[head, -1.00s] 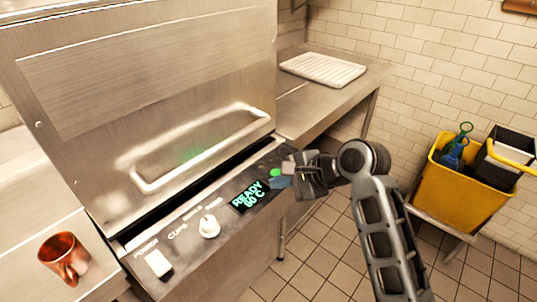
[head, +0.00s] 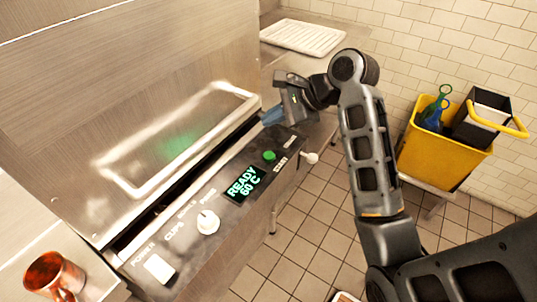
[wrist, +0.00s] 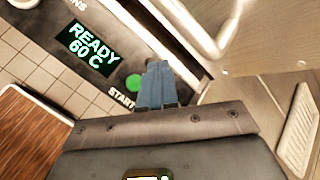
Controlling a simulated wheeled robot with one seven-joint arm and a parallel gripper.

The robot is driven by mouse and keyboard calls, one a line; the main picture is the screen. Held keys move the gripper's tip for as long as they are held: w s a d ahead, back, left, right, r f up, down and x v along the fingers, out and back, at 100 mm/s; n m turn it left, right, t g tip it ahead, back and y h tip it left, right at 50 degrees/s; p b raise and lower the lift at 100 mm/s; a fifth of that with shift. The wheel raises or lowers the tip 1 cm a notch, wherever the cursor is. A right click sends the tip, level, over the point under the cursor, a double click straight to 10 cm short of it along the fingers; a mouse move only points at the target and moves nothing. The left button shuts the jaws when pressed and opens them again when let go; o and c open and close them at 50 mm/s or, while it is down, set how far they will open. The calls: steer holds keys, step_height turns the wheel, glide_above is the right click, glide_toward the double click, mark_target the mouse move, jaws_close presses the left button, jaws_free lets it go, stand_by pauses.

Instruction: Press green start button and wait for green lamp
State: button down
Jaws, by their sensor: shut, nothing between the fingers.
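The green start button (head: 269,156) is a round cap on the machine's sloping dark control panel, beside a "START" label. It also shows in the wrist view (wrist: 133,82), just left of my fingertips. The display (head: 244,184) reads "READY 60 C" in green; it also shows in the wrist view (wrist: 88,46). My gripper (head: 272,115) has blue fingers shut and empty, beyond the button toward the panel's far end. The fingers look apart from the button in the head view. I cannot make out a separate lit green lamp.
The panel also has a white knob (head: 208,222) and a white power switch (head: 160,268). A copper mug (head: 55,275) stands at lower left. A white ribbed tray (head: 305,36) lies on the back counter. A yellow bucket (head: 440,155) stands right; tiled floor lies between.

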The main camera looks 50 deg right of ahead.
steer(key=b, duration=0.8)
glide_above(272, 157)
steer(key=shift+d+f, duration=0.1)
steer(key=shift+f, duration=4.15)
steer(key=shift+f+p, duration=0.2)
steer(key=shift+p, duration=0.2)
steer(key=shift+f, duration=0.2)
steer(key=shift+f, duration=0.5)
steer(key=shift+r+p, duration=0.15)
steer(key=shift+p, duration=0.25)
steer(key=shift+r+p, duration=0.8)
steer(key=shift+p, duration=0.45)
